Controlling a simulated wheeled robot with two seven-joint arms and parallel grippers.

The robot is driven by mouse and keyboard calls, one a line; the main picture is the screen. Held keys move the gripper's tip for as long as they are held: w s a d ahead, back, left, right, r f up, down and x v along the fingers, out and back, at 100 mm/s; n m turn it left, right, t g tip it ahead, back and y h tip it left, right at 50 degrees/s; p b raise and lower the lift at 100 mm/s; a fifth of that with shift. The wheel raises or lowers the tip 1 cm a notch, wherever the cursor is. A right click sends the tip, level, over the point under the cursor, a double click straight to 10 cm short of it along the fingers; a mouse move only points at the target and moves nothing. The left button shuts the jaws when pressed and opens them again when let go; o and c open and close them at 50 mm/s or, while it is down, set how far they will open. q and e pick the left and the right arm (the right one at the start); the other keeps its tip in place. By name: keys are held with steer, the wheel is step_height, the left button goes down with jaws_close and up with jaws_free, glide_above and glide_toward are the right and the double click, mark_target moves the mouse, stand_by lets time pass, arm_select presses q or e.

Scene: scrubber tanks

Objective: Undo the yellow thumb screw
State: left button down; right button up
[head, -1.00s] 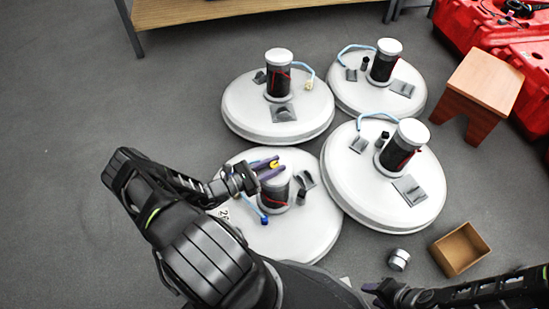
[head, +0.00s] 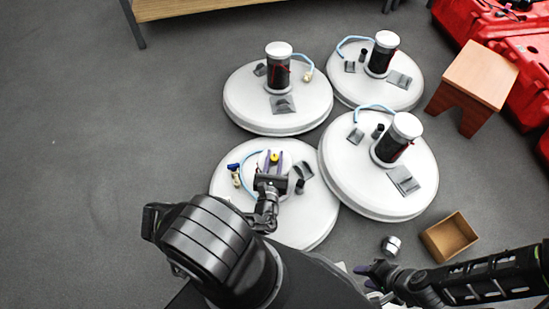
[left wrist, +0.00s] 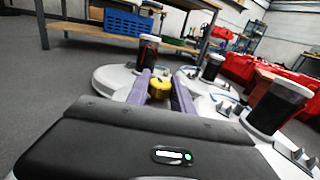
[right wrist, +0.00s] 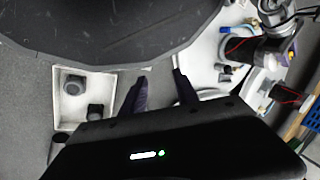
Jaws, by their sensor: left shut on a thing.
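The yellow thumb screw (head: 274,157) sits at the top of the canister on the front-left round white tank (head: 310,222). It also shows in the left wrist view (left wrist: 159,88) between two purple fingers. My left gripper (head: 274,160) is shut on the screw, its fingers pointing away from me over the canister. The gripper and wrist hide most of the canister's body. My right gripper (head: 370,271) is low at the front right, away from the tanks. In the right wrist view its fingers (right wrist: 163,82) are apart with nothing between them.
A blue fitting (head: 233,167) and hose lie left of the canister; a dark clip (head: 303,170) stands right. Three similar tanks stand close behind and to the right. A silver cylinder (head: 391,245), open brown box (head: 449,237) and wooden stool (head: 478,78) are at right. Left floor is clear.

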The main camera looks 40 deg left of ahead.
mark_target(275, 162)
arm_select(q)
steer(key=f+n+g+y+b, duration=0.1)
steer(key=y+b, duration=0.1)
steer(key=b, duration=0.2)
steer(key=shift+n, duration=0.4)
steer(key=shift+r+g+y+b, duration=0.35)
steer(key=shift+g+y+b, duration=0.15)
steer(key=shift+g, duration=0.1)
arm_select(e)
step_height(275, 162, down, 6)
steer(key=w+d, duration=0.1)
arm_select(q)
steer(key=c, duration=1.1)
jaws_free()
steer(key=shift+n, duration=0.3)
arm_select(e)
steer(key=shift+f, duration=0.1)
